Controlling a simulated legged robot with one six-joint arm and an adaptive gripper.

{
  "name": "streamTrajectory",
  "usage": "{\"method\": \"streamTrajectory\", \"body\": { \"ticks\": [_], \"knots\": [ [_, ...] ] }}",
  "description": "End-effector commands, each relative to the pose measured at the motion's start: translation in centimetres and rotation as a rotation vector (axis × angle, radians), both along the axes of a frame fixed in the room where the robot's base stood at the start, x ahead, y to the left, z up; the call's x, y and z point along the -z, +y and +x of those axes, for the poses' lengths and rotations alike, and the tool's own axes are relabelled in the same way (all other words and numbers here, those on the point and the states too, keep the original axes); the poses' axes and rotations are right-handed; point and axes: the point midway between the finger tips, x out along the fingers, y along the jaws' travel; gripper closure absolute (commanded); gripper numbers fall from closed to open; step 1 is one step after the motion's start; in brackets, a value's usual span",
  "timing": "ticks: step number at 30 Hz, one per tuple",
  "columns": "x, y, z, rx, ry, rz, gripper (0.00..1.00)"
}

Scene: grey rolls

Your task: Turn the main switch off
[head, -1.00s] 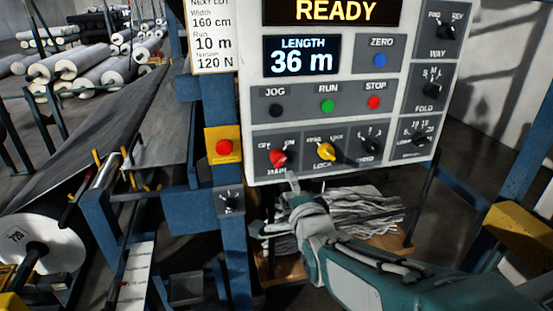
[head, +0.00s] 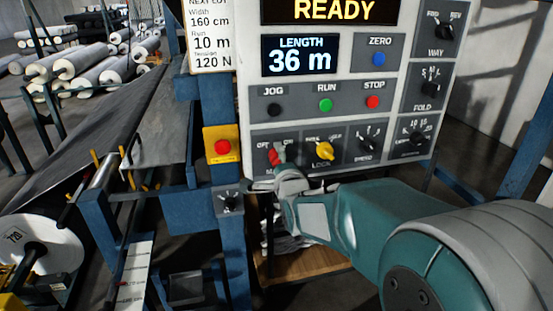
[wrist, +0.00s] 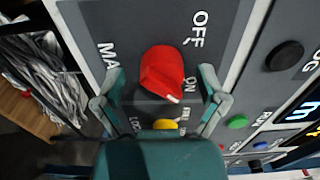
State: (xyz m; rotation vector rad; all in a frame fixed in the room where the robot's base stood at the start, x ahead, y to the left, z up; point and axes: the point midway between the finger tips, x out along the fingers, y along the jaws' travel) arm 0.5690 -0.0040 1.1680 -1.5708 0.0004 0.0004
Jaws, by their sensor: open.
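The red main switch knob (head: 275,156) is at the lower left of the control panel, under OFF and ON labels. In the wrist view the knob (wrist: 162,72) is large, and the white mark at its end points towards ON. My gripper (head: 277,176) is just below the knob in the head view. In the wrist view my gripper (wrist: 162,84) is open, with one finger on each side of the knob. Gaps show between the fingers and the knob, and I cannot tell whether the tips reach past its face. The lower part of the MAIN label is hidden in the head view.
A yellow knob (head: 324,151) is just right of the main switch. Black JOG (head: 274,110), green RUN (head: 326,105) and red STOP (head: 373,102) buttons sit above. A red button on a yellow plate (head: 222,146) is to the left. The display (head: 318,11) reads READY.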

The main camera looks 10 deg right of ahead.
Motion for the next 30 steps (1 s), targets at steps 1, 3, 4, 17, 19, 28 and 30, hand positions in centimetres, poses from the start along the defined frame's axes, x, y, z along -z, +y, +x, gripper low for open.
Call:
{"method": "streamTrajectory", "body": {
  "ticks": [1, 3, 4, 17, 19, 28, 30],
  "knots": [
    [0.03, 0.01, 0.31, 0.0, 0.0, 0.0, 0.09],
    [0.03, 0.01, 0.5, 0.0, 0.001, 0.0, 0.09],
    [0.03, 0.01, 0.54, 0.0, 0.001, 0.0, 0.09],
    [0.04, 0.01, 0.51, 0.0, 0.001, 0.0, 0.92],
    [0.06, 0.01, 0.51, 0.0, 0.002, 0.0, 0.92],
    [0.16, 0.01, 0.5, 0.0, 0.004, -0.032, 0.92],
    [0.18, 0.01, 0.5, 0.0, 0.005, -0.058, 0.92]
  ]
}}
